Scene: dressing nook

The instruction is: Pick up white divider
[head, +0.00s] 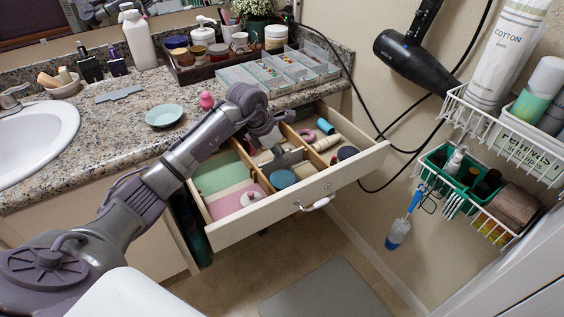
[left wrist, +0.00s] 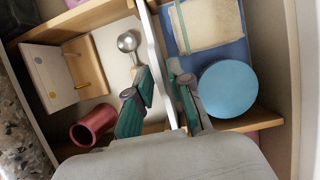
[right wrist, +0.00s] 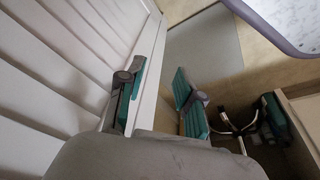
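The white divider (left wrist: 152,45) shows in the left wrist view as a thin upright panel inside the drawer, running between the fingers of my left gripper (left wrist: 161,92). The fingers are apart, one on each side of it, and a narrow gap seems to show. In the head view my left gripper (head: 281,158) reaches down into the open drawer (head: 295,198), and I cannot make out the white divider there. My right gripper (right wrist: 158,95) is open and empty beside a white slatted panel, above the floor.
A blue round tin (left wrist: 228,88) lies close beside the left gripper's right finger. A red cup (left wrist: 92,125) and a silver ball-ended item (left wrist: 128,42) lie on the other side. Wooden partitions (head: 245,160) split the drawer. A wire basket (head: 465,200) hangs at right.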

